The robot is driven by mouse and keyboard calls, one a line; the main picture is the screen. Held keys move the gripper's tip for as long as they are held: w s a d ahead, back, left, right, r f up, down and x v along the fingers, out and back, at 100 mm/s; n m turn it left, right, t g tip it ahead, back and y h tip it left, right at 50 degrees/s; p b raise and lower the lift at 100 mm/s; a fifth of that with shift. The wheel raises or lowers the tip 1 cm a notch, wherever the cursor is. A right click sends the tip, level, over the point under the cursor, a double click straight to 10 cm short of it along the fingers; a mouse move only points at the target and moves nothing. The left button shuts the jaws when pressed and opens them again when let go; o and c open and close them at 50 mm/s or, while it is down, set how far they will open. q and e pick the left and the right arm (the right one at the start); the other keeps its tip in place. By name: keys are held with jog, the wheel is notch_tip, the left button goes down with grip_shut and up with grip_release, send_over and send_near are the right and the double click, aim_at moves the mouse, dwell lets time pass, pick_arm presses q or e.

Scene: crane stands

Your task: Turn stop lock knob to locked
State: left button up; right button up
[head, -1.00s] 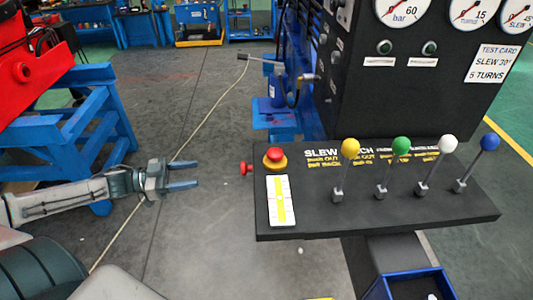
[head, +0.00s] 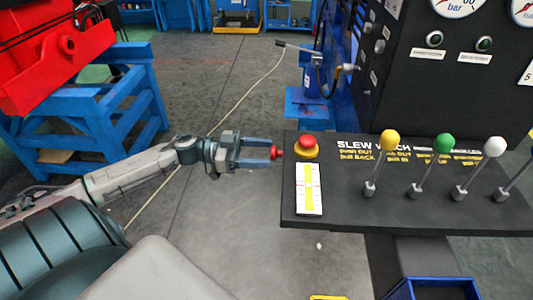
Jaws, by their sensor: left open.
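A small red knob (head: 276,153) sticks out from the left side of the black control panel (head: 345,205). My left gripper (head: 272,153) comes in from the left with its two blue fingers apart, one on the far side and one on the near side of the knob. The fingertips look level with the knob; I cannot tell whether they touch it. A red mushroom stop button (head: 307,141) on a yellow collar sits on the panel top, just right of the knob. My right gripper is not in view.
A level strip (head: 310,188) lies below the button. A blue stand (head: 125,120) with a red machine is at left. The floor between is mostly open.

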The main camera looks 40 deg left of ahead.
pick_arm(q)
jog(key=shift+x, duration=0.95)
jog(key=c, duration=1)
jog(key=shift+m+b, duration=3.1)
jog(key=shift+m, duration=5.8)
